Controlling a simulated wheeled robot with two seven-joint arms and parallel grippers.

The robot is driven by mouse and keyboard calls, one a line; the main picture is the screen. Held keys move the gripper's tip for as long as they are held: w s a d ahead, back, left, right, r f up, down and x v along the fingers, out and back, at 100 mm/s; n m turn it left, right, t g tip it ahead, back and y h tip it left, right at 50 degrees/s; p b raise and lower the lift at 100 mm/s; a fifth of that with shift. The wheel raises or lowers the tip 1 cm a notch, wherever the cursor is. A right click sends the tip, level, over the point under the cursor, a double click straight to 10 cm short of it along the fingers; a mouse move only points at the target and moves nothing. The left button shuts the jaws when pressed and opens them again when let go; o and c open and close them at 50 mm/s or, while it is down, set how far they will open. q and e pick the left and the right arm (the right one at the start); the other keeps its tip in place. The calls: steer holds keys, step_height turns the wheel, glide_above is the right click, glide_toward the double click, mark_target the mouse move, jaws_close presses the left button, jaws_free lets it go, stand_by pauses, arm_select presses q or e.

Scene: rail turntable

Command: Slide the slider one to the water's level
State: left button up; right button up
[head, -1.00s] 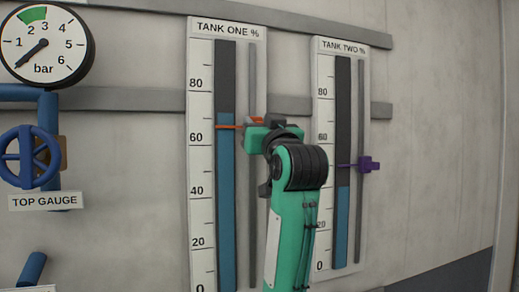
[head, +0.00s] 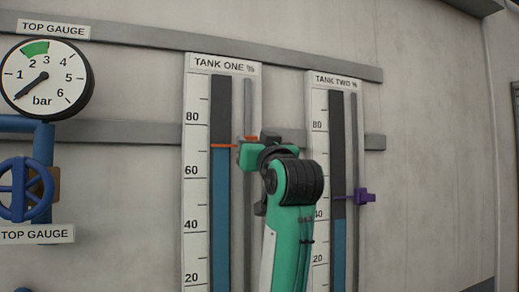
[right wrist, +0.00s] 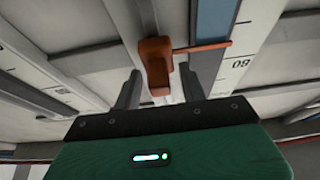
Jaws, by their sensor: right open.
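Slider one is an orange knob (right wrist: 156,62) with a thin pointer, on the rail right of the tank one scale (head: 196,150). In the head view its pointer (head: 224,146) lies at the top edge of tank one's blue water (head: 220,220), between 60 and 80. My green right gripper (head: 254,150) is at the knob and hides most of it. In the right wrist view my right gripper (right wrist: 160,88) is open, with one finger on each side of the knob. I cannot tell whether either finger touches it. My left gripper is not in view.
The tank two gauge (head: 319,150) stands close on the right, with a purple slider (head: 365,196) above its water. A bar dial (head: 43,80) and a blue valve wheel (head: 24,190) are at the left.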

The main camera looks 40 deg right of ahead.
steer(key=b+v, duration=0.7)
steer(key=v, duration=0.6)
steer(key=shift+s+a+f+b, duration=0.15)
steer(key=shift+s+f+b, duration=0.1)
steer(key=shift+b, duration=0.15)
